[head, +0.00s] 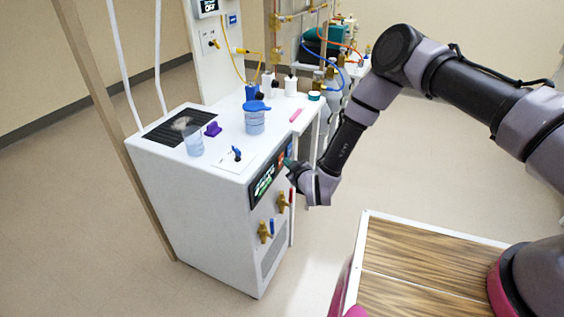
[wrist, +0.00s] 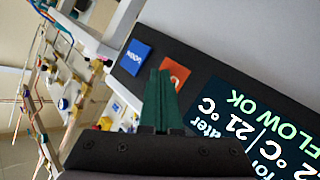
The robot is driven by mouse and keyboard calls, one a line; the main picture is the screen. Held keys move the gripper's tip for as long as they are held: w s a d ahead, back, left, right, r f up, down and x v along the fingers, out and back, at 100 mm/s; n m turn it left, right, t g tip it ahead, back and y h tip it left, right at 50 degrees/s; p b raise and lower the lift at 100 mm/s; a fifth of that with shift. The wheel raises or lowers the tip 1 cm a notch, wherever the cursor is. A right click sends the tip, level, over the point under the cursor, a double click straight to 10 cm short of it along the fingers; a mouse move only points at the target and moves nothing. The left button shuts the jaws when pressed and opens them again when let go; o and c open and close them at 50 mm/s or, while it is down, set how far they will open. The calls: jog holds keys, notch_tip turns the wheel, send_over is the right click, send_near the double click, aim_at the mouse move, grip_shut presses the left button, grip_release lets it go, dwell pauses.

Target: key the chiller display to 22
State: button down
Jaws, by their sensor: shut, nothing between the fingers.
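The chiller is a white cabinet (head: 205,213) with a black front panel (head: 262,188) in the head view. In the wrist view its display (wrist: 245,120) is turned and cut off; I read "21 °C", "FLOW OK" and another value ending in "2 °C". Beside it on the dark panel are an orange key (wrist: 178,72), its label partly hidden, and a blue key (wrist: 134,56) that seems to read DOWN. My gripper (head: 288,163) is at the panel's right end. Its green fingers (wrist: 160,76) are shut and empty, overlapping the orange key's edge; I cannot tell whether they touch it.
A blue-lidded jar (head: 255,121), a clear beaker (head: 193,144) and a purple piece (head: 213,129) stand on the chiller top. Brass valves (head: 265,231) stick out below the panel. Bottles and hoses stand behind. A wood-topped surface (head: 415,262) lies at the lower right.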

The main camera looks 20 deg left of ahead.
dwell(0.4)
jog(key=shift+d, duration=0.75)
jog(key=shift+s+d, duration=0.15)
jog(key=shift+d, duration=1.1)
jog(key=shift+s+d, duration=0.1)
jog(key=shift+d, duration=1.15)
jog(key=shift+r, duration=0.1)
